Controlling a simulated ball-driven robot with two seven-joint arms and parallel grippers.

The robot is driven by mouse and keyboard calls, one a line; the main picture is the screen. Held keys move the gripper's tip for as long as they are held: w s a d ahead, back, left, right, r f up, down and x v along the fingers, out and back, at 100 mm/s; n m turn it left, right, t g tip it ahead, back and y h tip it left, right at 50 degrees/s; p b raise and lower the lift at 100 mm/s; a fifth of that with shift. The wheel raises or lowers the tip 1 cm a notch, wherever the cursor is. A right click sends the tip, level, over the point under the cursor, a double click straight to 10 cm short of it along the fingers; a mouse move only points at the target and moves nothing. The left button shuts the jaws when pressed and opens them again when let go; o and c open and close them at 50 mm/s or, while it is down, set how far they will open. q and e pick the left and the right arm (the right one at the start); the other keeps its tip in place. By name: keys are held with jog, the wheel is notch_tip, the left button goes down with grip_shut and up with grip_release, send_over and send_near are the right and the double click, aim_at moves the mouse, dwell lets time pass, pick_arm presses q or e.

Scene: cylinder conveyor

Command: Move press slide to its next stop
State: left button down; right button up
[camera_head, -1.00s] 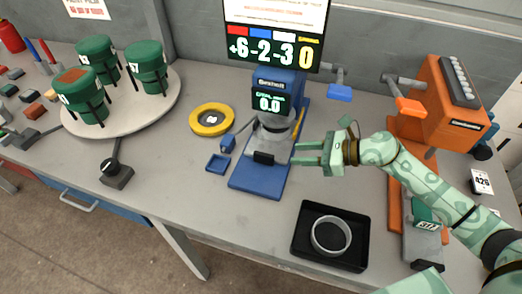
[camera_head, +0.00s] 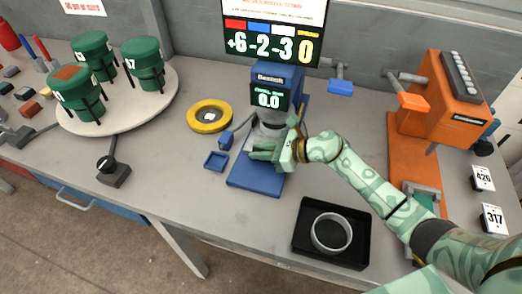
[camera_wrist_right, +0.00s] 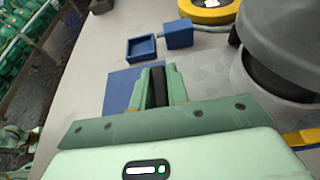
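The blue press (camera_head: 277,76) stands at the back middle with a display reading 0.0. Its blue base (camera_head: 250,180) runs forward on the bench. My right gripper (camera_head: 262,151) is over this base, at the front of the press. In the right wrist view my right gripper (camera_wrist_right: 157,70) has its two green fingers on either side of a black handle (camera_wrist_right: 158,90), apparently clamped on it. The grey body of the slide is mostly hidden by the gripper in the head view. My left gripper is not in view.
A yellow ring (camera_head: 209,116) and a small blue tray (camera_head: 216,160) lie left of the press. A black tray (camera_head: 302,251) holding a grey ring (camera_head: 331,233) is in front. An orange machine (camera_head: 437,103) stands right. A round turntable (camera_head: 151,104) carries green containers.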

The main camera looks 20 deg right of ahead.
grip_shut()
jog(key=shift+s+a+p, duration=0.3)
jog(key=shift+s+p, duration=0.1)
jog(key=shift+s, duration=0.05)
jog(key=s+a+p, duration=0.2)
jog(key=s+a, duration=0.1)
jog(key=s, duration=0.1)
jog(key=s+a+p, duration=0.2)
jog(key=s+p, duration=0.1)
jog(key=s, duration=0.1)
jog(key=s+a+p, duration=0.3)
jog(key=s, duration=0.1)
jog(key=shift+s+a, duration=0.3)
jog(key=shift+s, duration=0.1)
jog(key=shift+s+a+f, duration=0.1)
jog(key=shift+s+a, duration=0.15)
jog(key=shift+s, duration=0.1)
jog(key=shift+o, duration=1.7)
grip_release()
jog(key=shift+o, duration=1)
jog(key=shift+s, duration=0.15)
